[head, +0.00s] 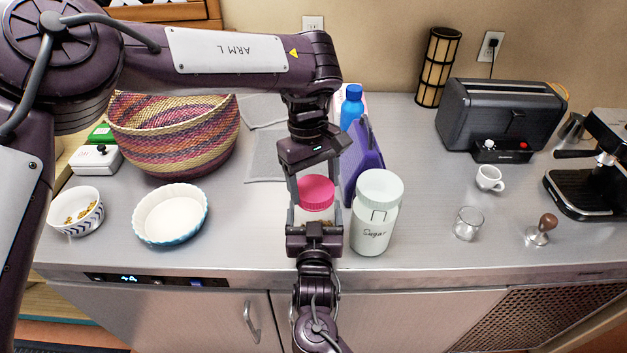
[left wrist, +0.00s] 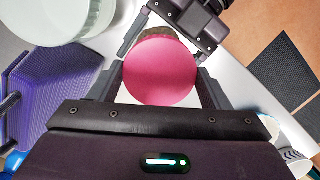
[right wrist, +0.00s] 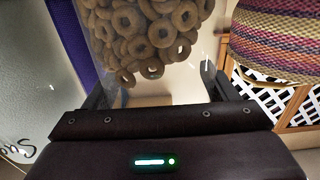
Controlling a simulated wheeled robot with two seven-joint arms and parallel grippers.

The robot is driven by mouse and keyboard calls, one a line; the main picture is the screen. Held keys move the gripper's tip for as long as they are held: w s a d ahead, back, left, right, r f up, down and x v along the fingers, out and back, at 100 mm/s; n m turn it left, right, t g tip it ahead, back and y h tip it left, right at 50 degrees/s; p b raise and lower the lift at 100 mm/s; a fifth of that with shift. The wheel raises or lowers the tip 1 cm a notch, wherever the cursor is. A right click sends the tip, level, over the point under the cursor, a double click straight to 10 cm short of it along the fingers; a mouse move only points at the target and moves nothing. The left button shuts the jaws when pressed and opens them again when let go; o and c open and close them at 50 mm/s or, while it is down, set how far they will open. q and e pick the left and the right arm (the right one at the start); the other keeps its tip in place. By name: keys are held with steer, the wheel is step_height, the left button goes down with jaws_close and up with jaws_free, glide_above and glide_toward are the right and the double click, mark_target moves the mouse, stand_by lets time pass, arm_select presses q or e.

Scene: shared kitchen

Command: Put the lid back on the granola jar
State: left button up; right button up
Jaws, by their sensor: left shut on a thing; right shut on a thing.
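The granola jar is clear and holds brown rings; its body (head: 316,216) shows in the head view below the pink lid (head: 317,190). My left gripper (head: 316,197) comes down from above, shut on the lid's sides; the lid fills the middle of the left wrist view (left wrist: 161,72). My right gripper (head: 315,228) reaches in from the front, shut on the jar, whose rings fill the top of the right wrist view (right wrist: 145,30). The lid is in line over the jar's top. I cannot tell whether it is seated, as the rim is hidden.
A sugar jar (head: 376,215) stands close on the right, with a purple holder (head: 364,165) and blue bottle (head: 352,108) behind. A white dish (head: 170,214), patterned bowl (head: 74,210) and woven basket (head: 175,135) are left. A glass (head: 468,224) and cup (head: 490,178) stand right.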

arm_select(q)
steer(key=shift+r+m, duration=0.1)
steer(key=shift+m, duration=1)
steer(key=o, duration=0.9)
steer(key=shift+o, duration=0.2)
steer(key=shift+r, duration=2.25)
steer(key=shift+c, duration=0.3)
